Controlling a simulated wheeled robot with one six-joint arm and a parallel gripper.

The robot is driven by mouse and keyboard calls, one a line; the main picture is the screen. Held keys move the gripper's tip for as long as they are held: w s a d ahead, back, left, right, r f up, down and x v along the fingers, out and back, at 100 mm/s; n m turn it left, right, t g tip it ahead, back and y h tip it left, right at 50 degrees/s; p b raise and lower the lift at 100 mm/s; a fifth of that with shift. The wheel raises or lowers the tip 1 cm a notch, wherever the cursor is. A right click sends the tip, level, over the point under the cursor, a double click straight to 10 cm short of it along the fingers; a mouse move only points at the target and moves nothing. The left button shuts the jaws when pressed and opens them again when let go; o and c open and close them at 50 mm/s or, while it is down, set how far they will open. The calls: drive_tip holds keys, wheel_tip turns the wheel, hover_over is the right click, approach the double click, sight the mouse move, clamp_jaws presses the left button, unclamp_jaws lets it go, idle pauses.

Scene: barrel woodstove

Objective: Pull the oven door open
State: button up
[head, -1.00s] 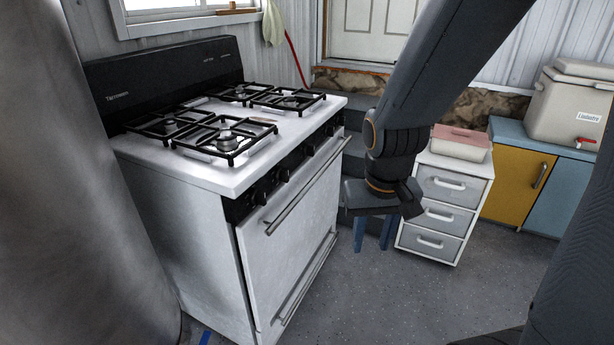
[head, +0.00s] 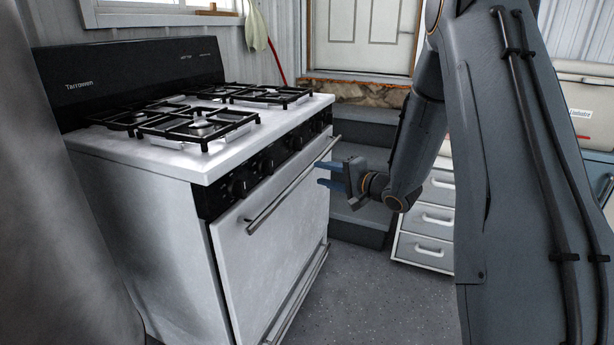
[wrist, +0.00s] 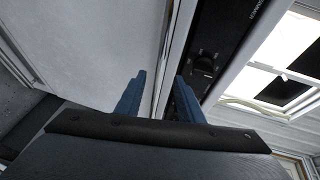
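The white oven door (head: 270,255) is upright on the front of the stove and looks shut or nearly so. Its long metal handle (head: 292,187) runs along the top of the door, below the knobs. My gripper (head: 322,174) is to the right of the handle's far half, its blue fingers pointing left toward the stove. In the wrist view my gripper (wrist: 158,88) is open, with a gap between the fingers. The thin handle (wrist: 163,75) lines up with that gap, beside the oven door (wrist: 90,45). I cannot tell whether the fingers reach around it.
The stove top (head: 215,130) carries black burner grates. Grey steps (head: 362,205) rise behind my gripper. A white drawer unit (head: 428,215) stands to the right, partly behind my arm. A large grey cylinder (head: 50,200) fills the left edge. The floor before the oven is clear.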

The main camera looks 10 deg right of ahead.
sight(310, 171)
drive_tip(key=b+x, duration=0.1)
drive_tip(key=x, duration=0.6)
drive_tip(key=shift+w+a, duration=0.1)
drive_tip(key=shift+w, duration=0.05)
drive_tip(key=shift+a, duration=0.1)
clamp_jaws()
